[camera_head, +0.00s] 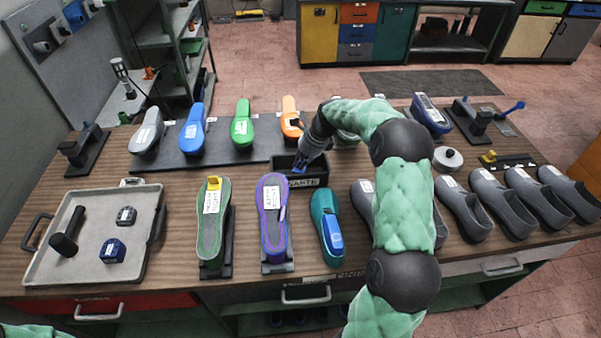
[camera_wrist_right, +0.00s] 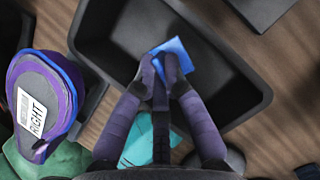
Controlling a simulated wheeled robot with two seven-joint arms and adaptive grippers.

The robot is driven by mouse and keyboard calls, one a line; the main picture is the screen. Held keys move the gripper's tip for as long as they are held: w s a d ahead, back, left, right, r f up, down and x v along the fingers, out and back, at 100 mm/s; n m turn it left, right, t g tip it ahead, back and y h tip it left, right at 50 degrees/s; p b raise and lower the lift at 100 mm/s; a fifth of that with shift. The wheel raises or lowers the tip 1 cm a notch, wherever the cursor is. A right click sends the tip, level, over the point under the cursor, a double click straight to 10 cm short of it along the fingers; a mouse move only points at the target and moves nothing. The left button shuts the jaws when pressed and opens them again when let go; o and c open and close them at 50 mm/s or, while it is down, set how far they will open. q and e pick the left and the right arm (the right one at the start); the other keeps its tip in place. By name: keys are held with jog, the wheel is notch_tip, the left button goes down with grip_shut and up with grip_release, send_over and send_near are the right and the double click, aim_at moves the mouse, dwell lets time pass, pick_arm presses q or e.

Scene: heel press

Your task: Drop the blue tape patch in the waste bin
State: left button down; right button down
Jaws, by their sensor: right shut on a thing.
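The blue tape patch (camera_wrist_right: 172,62) is a small blue piece pinched between the fingertips of my right gripper (camera_wrist_right: 160,75). In the right wrist view it shows over the black waste bin (camera_wrist_right: 262,95), inside the outline of its rim. In the head view the waste bin (camera_head: 310,182) is a dark, labelled open box in the middle of the bench, and my right gripper (camera_head: 300,160) points down at its opening. A bit of blue shows at the fingertips there. I cannot tell how far the patch is above the bin floor. My left gripper is not in view.
Grey shoes (camera_head: 463,208) line the right side. A metal tray (camera_head: 95,265) with tools lies at the left.

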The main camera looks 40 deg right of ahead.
notch_tip(320, 180, down, 4)
jog(key=shift+f+b, duration=0.25)
jog(key=shift+b, duration=0.3)
jog(key=shift+r, duration=0.1)
jog(key=c, duration=1.6)
grip_release()
jog(key=p+v, duration=0.2)
jog(key=v, duration=1)
jog(key=shift+a+p, duration=0.1)
jog(key=shift+p, duration=0.25)
